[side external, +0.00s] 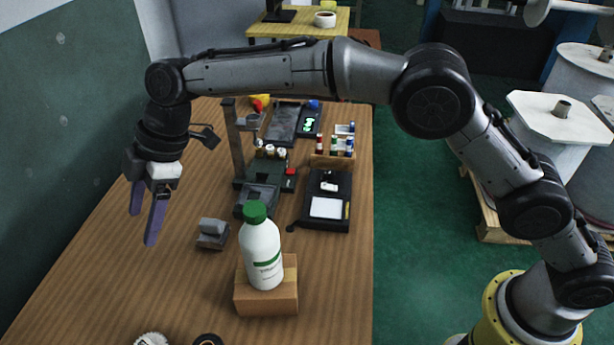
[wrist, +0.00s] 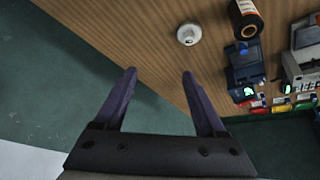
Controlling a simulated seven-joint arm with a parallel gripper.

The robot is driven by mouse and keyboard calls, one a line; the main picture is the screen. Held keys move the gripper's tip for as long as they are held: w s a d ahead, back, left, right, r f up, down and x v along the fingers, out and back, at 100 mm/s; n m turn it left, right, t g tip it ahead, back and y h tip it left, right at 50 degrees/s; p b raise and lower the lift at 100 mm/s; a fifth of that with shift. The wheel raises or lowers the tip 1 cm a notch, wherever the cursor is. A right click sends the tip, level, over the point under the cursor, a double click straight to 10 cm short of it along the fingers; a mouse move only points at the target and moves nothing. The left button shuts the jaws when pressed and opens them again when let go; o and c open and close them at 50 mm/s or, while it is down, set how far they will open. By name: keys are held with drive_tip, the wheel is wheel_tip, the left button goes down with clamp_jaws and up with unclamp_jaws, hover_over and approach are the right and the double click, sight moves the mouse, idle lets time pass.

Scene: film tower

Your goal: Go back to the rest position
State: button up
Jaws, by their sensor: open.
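My gripper (side external: 150,222) has two purple fingers and hangs above the left side of the wooden table (side external: 85,275), near the green wall. The fingers are apart with nothing between them. In the wrist view my gripper (wrist: 158,82) is also open and empty, with the table edge and green floor behind the fingertips. My arm reaches over from the base at the lower right.
A rack with small bottles (side external: 333,158) and dark devices (side external: 328,200) stand farther back. The table's left part is clear.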

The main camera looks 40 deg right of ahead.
drive_tip(key=d+r+m+t, duration=0.3)
drive_tip(key=d+r, duration=1.2)
drive_tip(key=d, duration=0.2)
drive_tip(key=s+d+r+m+t+h, duration=0.1)
drive_tip(key=s+d+r+m, duration=0.2)
drive_tip(key=d, duration=0.4)
drive_tip(key=s+d+r+m+t+h, duration=0.1)
drive_tip(key=s+d+r, duration=0.1)
drive_tip(key=s+d, duration=0.45)
drive_tip(key=s+d+f+m+t+h, duration=0.1)
drive_tip(key=s+d+f+m, duration=0.15)
drive_tip(key=s+d, duration=0.3)
drive_tip(key=s+d+f+m+h, duration=0.1)
drive_tip(key=s+d+m, duration=0.2)
drive_tip(key=s+d, duration=0.25)
drive_tip(key=s+d+f+m, duration=0.2)
drive_tip(key=s+f+m, duration=0.1)
drive_tip(key=s+f, duration=0.1)
drive_tip(key=s+d+f+m+g+h, duration=0.1)
drive_tip(key=s+d+f+m, duration=0.1)
drive_tip(key=s+f, duration=0.3)
wheel_tip(320, 180, down, 2)
drive_tip(key=shift+s+d+f+m+h, duration=0.1)
drive_tip(key=shift+s+d+m+h, duration=0.25)
drive_tip(key=shift+m, duration=0.2)
